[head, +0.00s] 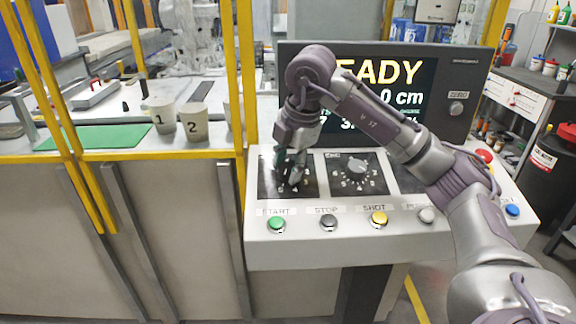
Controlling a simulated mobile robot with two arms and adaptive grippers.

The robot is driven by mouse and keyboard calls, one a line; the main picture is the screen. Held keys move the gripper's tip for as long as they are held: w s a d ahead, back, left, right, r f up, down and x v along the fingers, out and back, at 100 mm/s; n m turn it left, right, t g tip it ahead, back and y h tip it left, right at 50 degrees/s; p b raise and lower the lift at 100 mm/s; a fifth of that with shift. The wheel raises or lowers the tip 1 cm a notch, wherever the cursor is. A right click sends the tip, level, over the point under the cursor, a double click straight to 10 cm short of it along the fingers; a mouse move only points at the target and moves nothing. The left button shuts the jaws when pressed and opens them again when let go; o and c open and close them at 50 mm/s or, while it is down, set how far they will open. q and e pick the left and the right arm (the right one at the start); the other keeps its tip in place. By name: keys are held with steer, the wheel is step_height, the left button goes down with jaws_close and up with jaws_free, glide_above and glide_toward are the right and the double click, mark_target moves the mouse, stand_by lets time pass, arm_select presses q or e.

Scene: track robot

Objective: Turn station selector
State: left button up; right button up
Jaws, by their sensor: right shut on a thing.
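A grey control console (300,245) with a dark screen (400,75) reading "READY" stands in front of me. A dark dial panel (268,180) is at its left, with small numbers around its lower part. My right gripper (290,178) reaches down onto this panel and is shut on its selector knob, which the fingers mostly hide. A second panel with a round grey knob (357,169) sits to the right of it. A third panel is partly hidden behind my right arm. My left gripper is not in view.
Along the console front are a green START button (277,223), a dark STOP button (329,222), a yellow SHOT button (379,218) and others. Cups numbered 1 (163,117) and 2 (193,122) stand on the left counter, near a green mat (95,137). Yellow posts stand between counter and console.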

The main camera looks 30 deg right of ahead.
stand_by(0.4)
steer(key=o, duration=1.1)
steer(key=shift+o, duration=0.2)
steer(key=shift+r, duration=0.1)
steer(key=v, duration=1.1)
steer(key=shift+r, duration=0.4)
steer(key=shift+s+f, duration=0.1)
steer(key=shift+s, duration=0.05)
